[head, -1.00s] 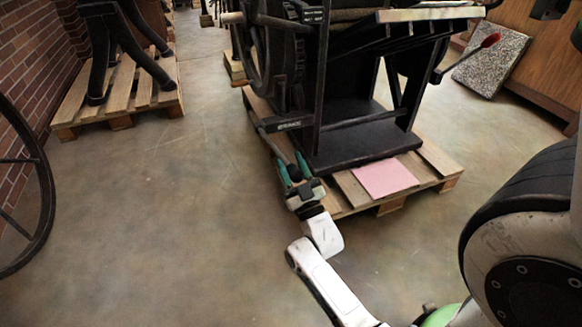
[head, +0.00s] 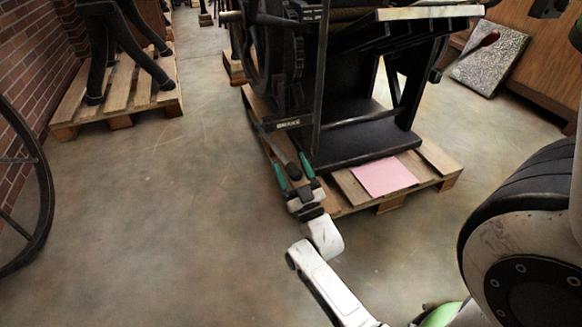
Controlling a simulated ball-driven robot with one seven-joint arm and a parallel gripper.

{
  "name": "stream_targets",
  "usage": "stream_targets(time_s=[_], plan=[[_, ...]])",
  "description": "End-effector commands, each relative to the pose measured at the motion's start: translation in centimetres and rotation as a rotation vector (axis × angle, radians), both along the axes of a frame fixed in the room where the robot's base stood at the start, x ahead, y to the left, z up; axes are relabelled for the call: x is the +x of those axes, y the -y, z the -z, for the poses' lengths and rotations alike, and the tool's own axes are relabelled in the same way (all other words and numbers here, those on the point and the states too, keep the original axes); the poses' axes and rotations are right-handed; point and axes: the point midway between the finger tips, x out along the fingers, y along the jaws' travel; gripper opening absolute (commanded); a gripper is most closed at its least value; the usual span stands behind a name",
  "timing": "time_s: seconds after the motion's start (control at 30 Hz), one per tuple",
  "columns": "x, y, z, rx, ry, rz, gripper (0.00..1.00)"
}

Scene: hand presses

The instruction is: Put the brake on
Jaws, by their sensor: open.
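The press (head: 360,145) is a dark machine standing on a wooden pallet. A dark plate with small white lettering (head: 288,124), which seems to read BRAKE, sits low on its left side. Below the plate a dark lever (head: 280,150) slopes down towards me and ends in a black knob (head: 294,172). My gripper (head: 293,165) has two green fingers, spread apart, one on each side of the knob. I cannot tell whether either finger touches it. The lever's upper end is partly hidden by the plate and the frame.
A pink sheet (head: 384,175) lies on the pallet (head: 438,183) at the press's foot. A red-tipped handle (head: 488,40) sticks out on the right. Another pallet (head: 140,104) with dark legs stands at the back left. A large wheel (head: 42,190) is at the left edge. The floor between is clear.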

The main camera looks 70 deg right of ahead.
Motion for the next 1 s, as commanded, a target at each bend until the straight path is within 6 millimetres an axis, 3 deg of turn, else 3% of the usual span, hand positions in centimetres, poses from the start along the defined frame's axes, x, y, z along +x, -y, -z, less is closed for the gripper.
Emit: stream_targets(time_s=[0.6,1.0], plan=[[-6.0,-5.6,5.3,0.003,-0.004,-0.001,0.63],[-6.5,-6.1,5.8,0.002,-0.002,0.0,0.63]])
